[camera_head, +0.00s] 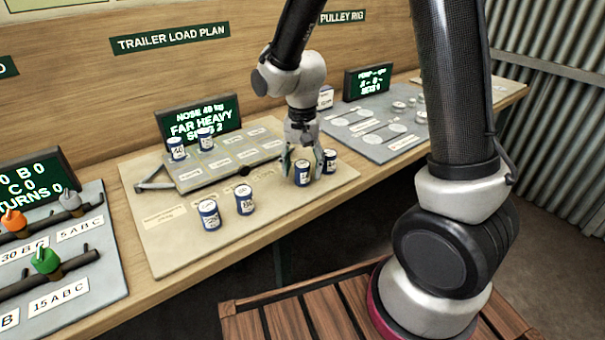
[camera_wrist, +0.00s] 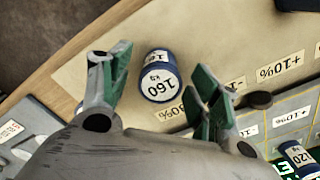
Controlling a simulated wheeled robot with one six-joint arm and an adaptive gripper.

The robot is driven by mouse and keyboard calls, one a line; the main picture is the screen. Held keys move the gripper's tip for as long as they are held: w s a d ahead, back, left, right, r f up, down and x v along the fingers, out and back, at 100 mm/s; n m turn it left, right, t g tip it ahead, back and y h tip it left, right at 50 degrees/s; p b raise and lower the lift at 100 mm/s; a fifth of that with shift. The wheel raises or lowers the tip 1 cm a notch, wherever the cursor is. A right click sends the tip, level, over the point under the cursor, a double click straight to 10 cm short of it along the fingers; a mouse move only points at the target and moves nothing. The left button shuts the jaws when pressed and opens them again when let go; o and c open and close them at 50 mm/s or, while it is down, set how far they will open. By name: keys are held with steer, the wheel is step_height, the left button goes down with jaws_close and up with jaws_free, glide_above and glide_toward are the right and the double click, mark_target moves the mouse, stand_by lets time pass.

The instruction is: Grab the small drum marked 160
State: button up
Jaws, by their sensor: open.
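The small blue and white drum marked 160 kg (camera_wrist: 160,80) stands in the wrist view between my two green-padded fingers. In the head view, a drum between the fingers (camera_head: 302,176) appears to be the same one, but its number is too small to read there. My gripper (camera_head: 302,162) is open and points down, with a finger on either side of the drum. I cannot tell whether either finger touches it. Another drum (camera_head: 329,163) stands close by on the right, just beyond the right finger. In the wrist view it is mostly hidden behind the left finger.
Two drums (camera_head: 209,214) (camera_head: 244,200) stand at the front of the beige board (camera_head: 170,255). Two more (camera_head: 176,149) (camera_head: 205,139) sit on the grey trailer deck (camera_head: 222,176). A green sign (camera_head: 199,121) stands behind. The pulley panel (camera_head: 350,125) is to the right.

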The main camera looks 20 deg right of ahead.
steer(key=shift+f, duration=0.15)
steer(key=shift+c, duration=0.4)
steer(key=c, duration=1.1)
